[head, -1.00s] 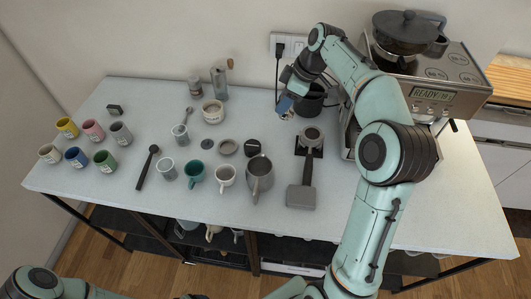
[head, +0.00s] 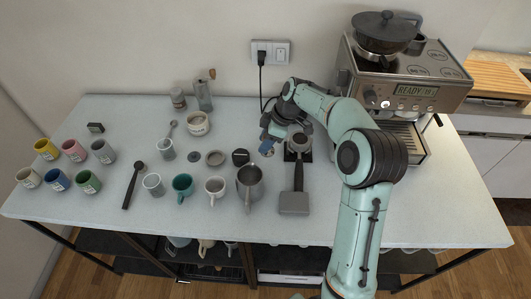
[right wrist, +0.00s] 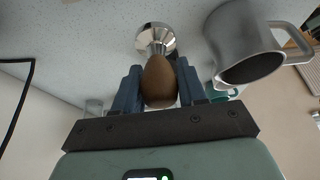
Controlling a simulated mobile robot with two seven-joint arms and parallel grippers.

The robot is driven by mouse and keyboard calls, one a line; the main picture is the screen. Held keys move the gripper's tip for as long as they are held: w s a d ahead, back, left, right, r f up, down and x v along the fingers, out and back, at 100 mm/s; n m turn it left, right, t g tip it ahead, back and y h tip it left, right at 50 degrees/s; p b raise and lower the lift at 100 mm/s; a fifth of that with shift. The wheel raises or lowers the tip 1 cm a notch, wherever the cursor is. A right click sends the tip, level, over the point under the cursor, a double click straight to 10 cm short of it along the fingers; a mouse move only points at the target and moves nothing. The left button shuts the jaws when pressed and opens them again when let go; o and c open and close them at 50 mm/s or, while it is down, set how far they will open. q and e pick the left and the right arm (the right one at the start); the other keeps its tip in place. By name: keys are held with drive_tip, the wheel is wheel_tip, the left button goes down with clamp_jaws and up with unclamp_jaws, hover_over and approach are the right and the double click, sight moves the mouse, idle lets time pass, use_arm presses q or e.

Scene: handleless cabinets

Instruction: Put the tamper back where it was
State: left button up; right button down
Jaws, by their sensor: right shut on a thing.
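The tamper (right wrist: 159,82) has a brown rounded handle and a shiny silver base. In the right wrist view, my right gripper (right wrist: 157,74) is shut on the handle, with a blue-grey finger on each side. The silver base points away from the gripper, towards the pale tabletop; whether it touches cannot be told. In the head view, my right gripper (head: 267,138) is low over the table, just left of the portafilter (head: 296,178) and behind the metal pitcher (head: 250,183). The tamper is mostly hidden there. My left gripper is not in view.
The portafilter head lies on a black stand (head: 290,155). The pitcher also shows close by in the right wrist view (right wrist: 232,42). Several cups, a grinder (head: 202,95) and small discs stand to the left. The espresso machine (head: 405,92) is at the back right.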

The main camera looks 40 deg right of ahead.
drive_tip(key=shift+f, duration=2.8)
drive_tip(key=shift+f, duration=0.2)
drive_tip(key=c, duration=0.6)
unclamp_jaws()
drive_tip(key=shift+c, duration=0.2)
drive_tip(key=shift+r, duration=0.35)
drive_tip(key=v, duration=1.1)
drive_tip(key=shift+s+r, duration=0.15)
drive_tip(key=shift+r, duration=0.2)
